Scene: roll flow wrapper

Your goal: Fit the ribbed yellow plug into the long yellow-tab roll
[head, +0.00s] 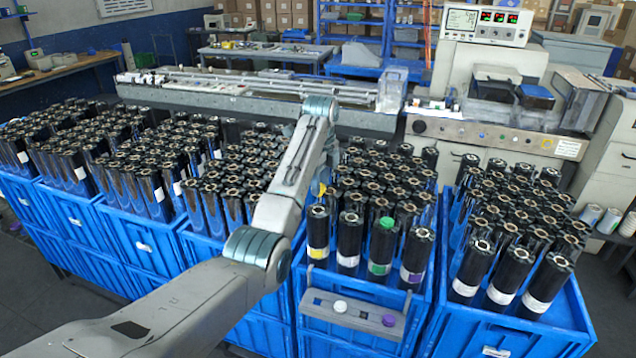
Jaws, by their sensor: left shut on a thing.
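The yellow-tab roll (318,240) is a dark upright cylinder with a yellow mark on its pale label. It stands at the left of the front row in the middle blue crate, and its open top faces up. My left arm reaches in from the lower left and bends down over this crate. My left gripper (325,178) is mostly hidden behind the arm. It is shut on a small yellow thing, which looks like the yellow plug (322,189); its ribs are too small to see. The plug is above and just behind the roll's top, apart from it. My right gripper is out of view.
Beside the roll stand a white-label roll (349,245), a green-label roll with a green plug (387,223) in its top, and a purple-label roll (415,262). A grey holder (362,316) on the crate front carries a white plug (340,306) and a purple plug (389,320). Packed crates flank it.

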